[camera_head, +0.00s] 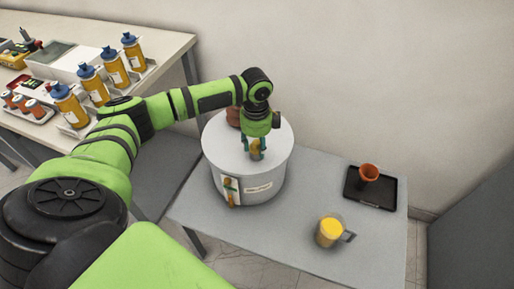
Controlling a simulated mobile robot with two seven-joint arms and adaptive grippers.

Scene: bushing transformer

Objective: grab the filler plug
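The white round transformer tank (225,152) stands on the grey table, with a label and a brass valve (229,190) on its front side. My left gripper (256,154) points down onto the tank's lid. A small brass-coloured piece, possibly the filler plug (255,145), shows between its fingers. The fingers hide much of it, and I cannot tell whether they grip it or only stand around it. A brown bushing (233,117) rises from the lid behind the gripper, partly hidden by my arm. My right gripper is not in view.
On the grey table (290,240) a jug of yellow liquid (329,232) stands front right, and a black tray (386,193) with an orange funnel (369,173) lies behind it. A bench (160,37) at left holds several bottles (132,50) and small parts. A wall is behind.

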